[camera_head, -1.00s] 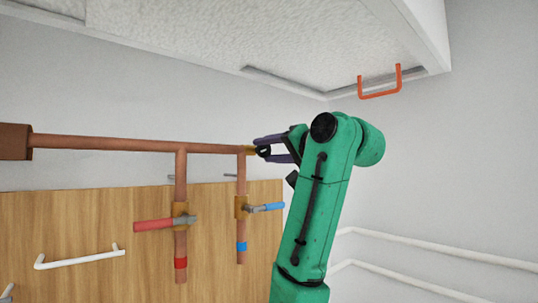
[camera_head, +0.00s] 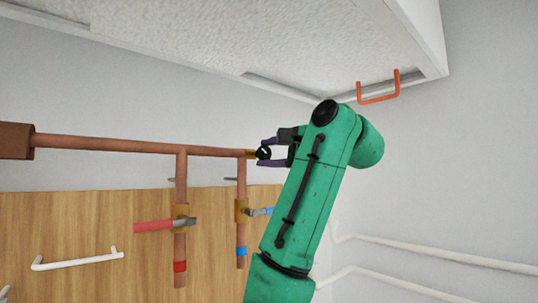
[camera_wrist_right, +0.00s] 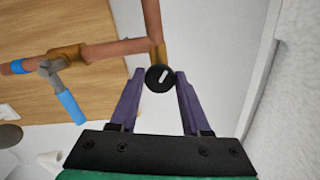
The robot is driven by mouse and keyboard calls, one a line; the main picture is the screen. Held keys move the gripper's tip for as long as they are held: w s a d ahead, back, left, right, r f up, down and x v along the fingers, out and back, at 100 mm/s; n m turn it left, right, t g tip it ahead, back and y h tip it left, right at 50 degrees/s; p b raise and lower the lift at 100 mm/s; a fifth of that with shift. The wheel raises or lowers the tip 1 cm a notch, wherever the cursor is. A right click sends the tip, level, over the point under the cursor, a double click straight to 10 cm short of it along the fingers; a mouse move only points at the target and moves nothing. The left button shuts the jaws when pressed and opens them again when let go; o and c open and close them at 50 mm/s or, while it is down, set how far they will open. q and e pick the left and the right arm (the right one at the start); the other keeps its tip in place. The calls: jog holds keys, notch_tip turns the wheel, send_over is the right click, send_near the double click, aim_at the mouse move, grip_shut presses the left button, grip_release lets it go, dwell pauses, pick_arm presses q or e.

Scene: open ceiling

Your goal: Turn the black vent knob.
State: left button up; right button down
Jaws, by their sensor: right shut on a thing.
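The black vent knob (camera_head: 263,153) sits at the right end of the horizontal copper pipe (camera_head: 110,144), on a brass fitting. In the right wrist view the knob (camera_wrist_right: 160,78) is round, with a white mark slanting up to the right. My right gripper (camera_head: 266,152) is shut on the knob. In the head view its purple fingers lie above and below the knob. In the right wrist view they lie left and right of it. My left gripper is not in view.
A red-handled valve (camera_head: 155,226) and a blue-handled valve (camera_wrist_right: 66,98) hang below on branch pipes. A wooden panel (camera_head: 90,215) with a white handle (camera_head: 78,259) stands behind. An orange handle (camera_head: 379,92) hangs above right. White pipes (camera_head: 450,250) run along the right wall.

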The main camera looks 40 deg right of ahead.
jog(key=m, duration=0.5)
jog(key=shift+r+m, duration=0.15)
jog(key=shift+m, duration=0.15)
jog(key=m+p, duration=0.1)
jog(key=m, duration=0.4)
jog(key=shift+p, duration=0.35)
jog(key=shift+m, duration=0.4)
jog(key=shift+c, duration=1.9)
grip_release()
jog(key=shift+w, duration=0.1)
